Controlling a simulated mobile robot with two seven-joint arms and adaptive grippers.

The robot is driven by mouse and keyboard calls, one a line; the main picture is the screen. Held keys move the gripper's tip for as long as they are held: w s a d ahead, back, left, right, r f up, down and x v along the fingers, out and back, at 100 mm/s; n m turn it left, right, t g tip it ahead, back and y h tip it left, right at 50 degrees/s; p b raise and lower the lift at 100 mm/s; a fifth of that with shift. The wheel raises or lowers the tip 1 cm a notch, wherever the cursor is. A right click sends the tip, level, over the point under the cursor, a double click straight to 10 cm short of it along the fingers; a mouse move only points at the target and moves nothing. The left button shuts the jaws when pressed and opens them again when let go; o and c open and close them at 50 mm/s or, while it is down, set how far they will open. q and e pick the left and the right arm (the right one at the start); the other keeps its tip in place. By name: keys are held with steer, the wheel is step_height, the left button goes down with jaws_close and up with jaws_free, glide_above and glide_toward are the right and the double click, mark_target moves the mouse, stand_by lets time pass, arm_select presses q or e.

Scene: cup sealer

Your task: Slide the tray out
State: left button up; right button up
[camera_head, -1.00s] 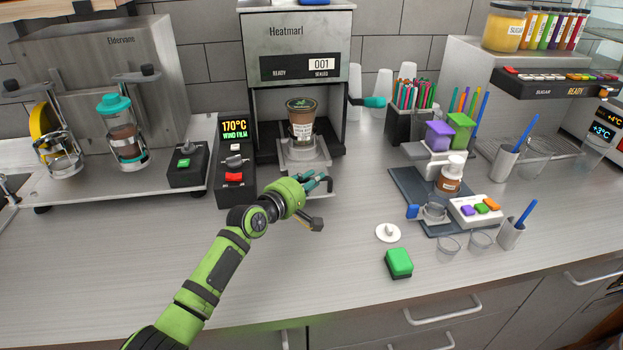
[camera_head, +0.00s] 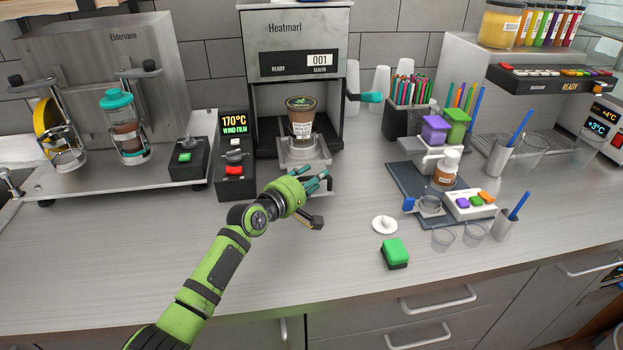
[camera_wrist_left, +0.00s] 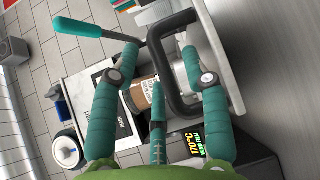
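The cup sealer (camera_head: 296,75) stands at the back of the counter. Its metal tray (camera_head: 303,152) sits low at the sealer's opening and bears a brown lidded cup (camera_head: 301,128), upright. My left gripper (camera_head: 320,180) is at the tray's front edge, partly covering it. In the left wrist view, its teal fingers (camera_wrist_left: 160,66) are spread apart, with a dark bent handle (camera_wrist_left: 178,85) passing between them. I cannot tell whether they touch it. The cup also shows beyond the fingers (camera_wrist_left: 143,95). My right gripper is not in view.
A lever with a teal grip (camera_head: 371,97) sticks out from the sealer's right side. A control box (camera_head: 235,160) reading 170°C stands left of the tray. A white lid-like piece (camera_head: 384,225) and green block (camera_head: 396,252) lie to the right.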

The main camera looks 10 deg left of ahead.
arm_select(q)
steer(key=v, duration=1.2)
stand_by(0.3)
